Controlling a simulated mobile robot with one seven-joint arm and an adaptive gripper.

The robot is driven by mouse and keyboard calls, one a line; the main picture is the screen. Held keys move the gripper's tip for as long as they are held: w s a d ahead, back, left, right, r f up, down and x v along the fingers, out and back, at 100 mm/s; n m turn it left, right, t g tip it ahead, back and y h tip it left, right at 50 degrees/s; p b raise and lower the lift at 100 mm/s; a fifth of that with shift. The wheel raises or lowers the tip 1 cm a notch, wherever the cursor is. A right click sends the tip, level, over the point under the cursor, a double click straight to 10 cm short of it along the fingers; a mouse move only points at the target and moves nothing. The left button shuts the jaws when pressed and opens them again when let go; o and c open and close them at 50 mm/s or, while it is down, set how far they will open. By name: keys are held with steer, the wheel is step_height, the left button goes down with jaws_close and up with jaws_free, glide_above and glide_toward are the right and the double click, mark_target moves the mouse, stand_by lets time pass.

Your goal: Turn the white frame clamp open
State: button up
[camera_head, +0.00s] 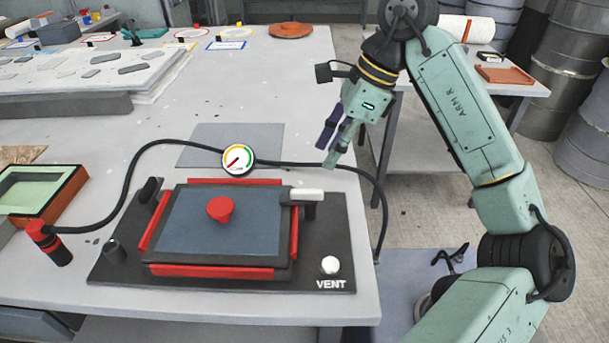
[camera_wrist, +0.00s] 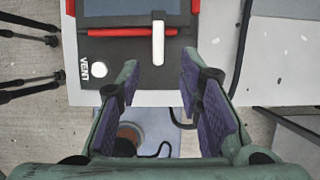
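The white frame clamp (camera_head: 308,194) is a short white lever on a dark post at the far right corner of the red-edged frame (camera_head: 294,238). In the head view it points right, with its left end by the frame corner. In the wrist view the white clamp (camera_wrist: 158,42) shows as an upright bar just beyond my fingers. My gripper (camera_head: 333,148) is open and empty, above and behind the clamp near the table's right edge. In the wrist view my gripper (camera_wrist: 158,75) has its fingers spread, apart from the clamp.
The black base plate (camera_head: 323,236) carries a white VENT knob (camera_head: 330,264) and a red knob (camera_head: 221,209) on the frame's panel. A black hose (camera_head: 384,215) loops past the gauge (camera_head: 238,159) and over the table's right edge.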

mark_target(308, 190)
steer(key=p+x, duration=0.2)
steer(key=x, duration=0.8)
steer(key=shift+s+a+r, duration=0.1)
steer(key=shift+s, duration=0.05)
steer(key=shift+c, duration=0.4)
jaws_close()
